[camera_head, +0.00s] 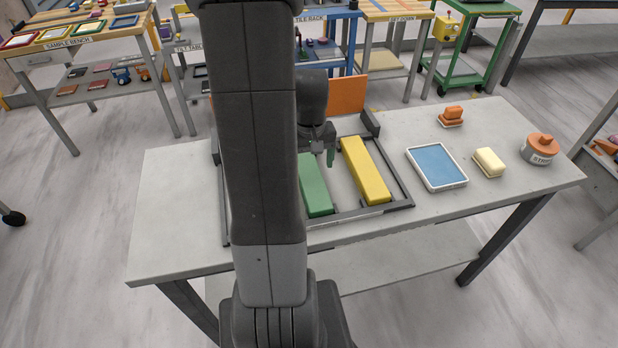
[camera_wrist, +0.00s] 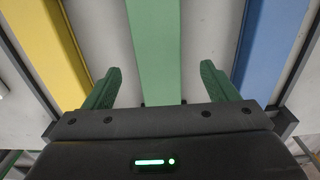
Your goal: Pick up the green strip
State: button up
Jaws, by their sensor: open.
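The green strip (camera_head: 314,188) lies in a dark frame on the grey slab table, left of the yellow strip (camera_head: 365,170). My arm hides part of the frame in the head view. My gripper (camera_head: 326,150) is above the far end of the green strip. In the wrist view the green strip (camera_wrist: 160,50) runs between the two fingers of my gripper (camera_wrist: 158,85), which are spread wide and apart from it. The yellow strip (camera_wrist: 45,50) is on the left there and a blue strip (camera_wrist: 270,45) on the right.
The dark frame (camera_head: 400,185) surrounds the strips, with an orange panel (camera_head: 347,95) at its back. To the right are a blue-topped tray (camera_head: 436,165), a cream block (camera_head: 489,161), an orange-topped block (camera_head: 452,116) and a round pot (camera_head: 540,150). The table's left end is clear.

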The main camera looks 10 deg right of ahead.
aim_at(310, 174)
jog(key=f, duration=0.1)
jog(key=w+f, duration=0.1)
jog(key=f, duration=0.1)
jog(key=shift+d+f, duration=0.1)
jog(key=shift+f+p, duration=0.3)
jog(key=shift+f, duration=0.35)
jog(key=c, duration=1.3)
